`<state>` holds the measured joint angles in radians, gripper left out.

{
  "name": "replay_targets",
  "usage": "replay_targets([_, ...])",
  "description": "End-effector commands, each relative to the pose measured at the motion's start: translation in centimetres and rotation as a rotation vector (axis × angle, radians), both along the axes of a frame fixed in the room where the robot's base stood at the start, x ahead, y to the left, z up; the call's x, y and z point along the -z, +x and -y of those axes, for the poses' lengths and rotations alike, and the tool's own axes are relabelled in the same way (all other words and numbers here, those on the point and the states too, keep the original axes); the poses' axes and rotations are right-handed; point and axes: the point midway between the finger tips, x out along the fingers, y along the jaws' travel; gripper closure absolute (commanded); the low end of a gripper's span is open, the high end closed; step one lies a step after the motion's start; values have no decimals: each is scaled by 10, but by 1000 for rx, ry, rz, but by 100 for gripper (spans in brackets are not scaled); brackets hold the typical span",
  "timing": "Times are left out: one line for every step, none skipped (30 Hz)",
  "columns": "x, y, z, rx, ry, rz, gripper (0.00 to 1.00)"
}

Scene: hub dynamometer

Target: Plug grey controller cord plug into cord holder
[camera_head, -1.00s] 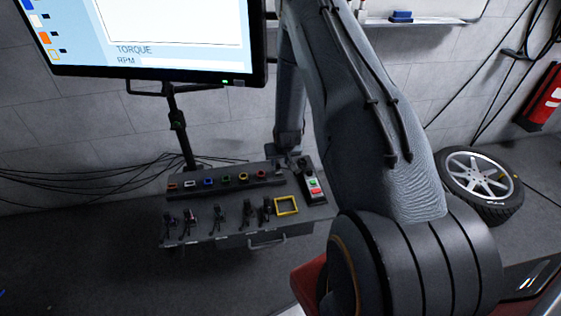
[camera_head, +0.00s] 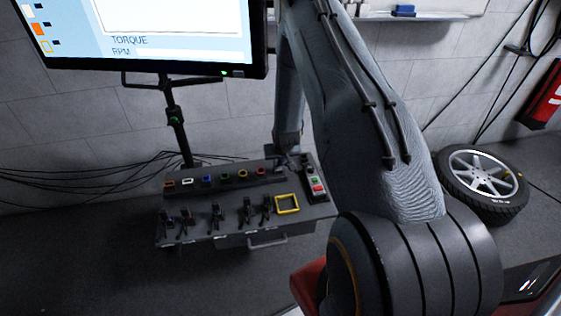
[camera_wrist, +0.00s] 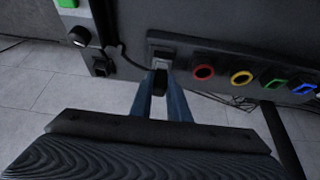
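The dark grey controller cord plug (camera_wrist: 160,82) is between the fingertips of my gripper (camera_wrist: 161,88) in the wrist view. The fingers appear closed on its sides. The plug is at the grey-framed socket (camera_wrist: 164,54) at the end of the coloured row; I cannot tell whether it is seated there. A black cord (camera_wrist: 122,55) loops from near the plug toward the controller. A small black square fitting (camera_wrist: 103,67), possibly the cord holder, sits beside the controller's round knob (camera_wrist: 79,37). In the head view, my gripper (camera_head: 285,161) is small and partly hidden at the panel's back right.
The control bench (camera_head: 230,228) has coloured sockets, several hanging plugs and a yellow square frame (camera_head: 287,204). The button controller (camera_head: 316,184) stands at its right. A monitor (camera_head: 150,40) hangs above. A wheel (camera_head: 484,186) lies at the right.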

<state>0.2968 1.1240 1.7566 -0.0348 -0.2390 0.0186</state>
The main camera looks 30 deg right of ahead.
Motion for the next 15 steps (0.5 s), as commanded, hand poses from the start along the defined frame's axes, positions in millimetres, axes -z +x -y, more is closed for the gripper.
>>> replay_targets([0,0,0,0,0,0,100])
replay_targets([0,0,0,0,0,0,100])
replay_targets([0,0,0,1,0,0,100])
replay_targets([0,0,0,1,0,0,100])
replay_targets([0,0,0,1,0,0,100])
replay_targets([-1,0,0,1,0,0,100])
replay_targets([-1,0,0,1,0,0,100])
replay_targets([-2,0,0,1,0,1,100])
replay_targets([-3,0,0,1,0,1,100])
replay_targets([-4,0,0,1,0,1,100])
replay_targets([-5,0,0,1,0,1,100])
replay_targets([-6,0,0,1,0,1,100])
replay_targets([-7,0,0,1,0,1,100])
replay_targets([-9,0,0,0,0,1,100])
replay_targets([-10,0,0,0,0,1,100])
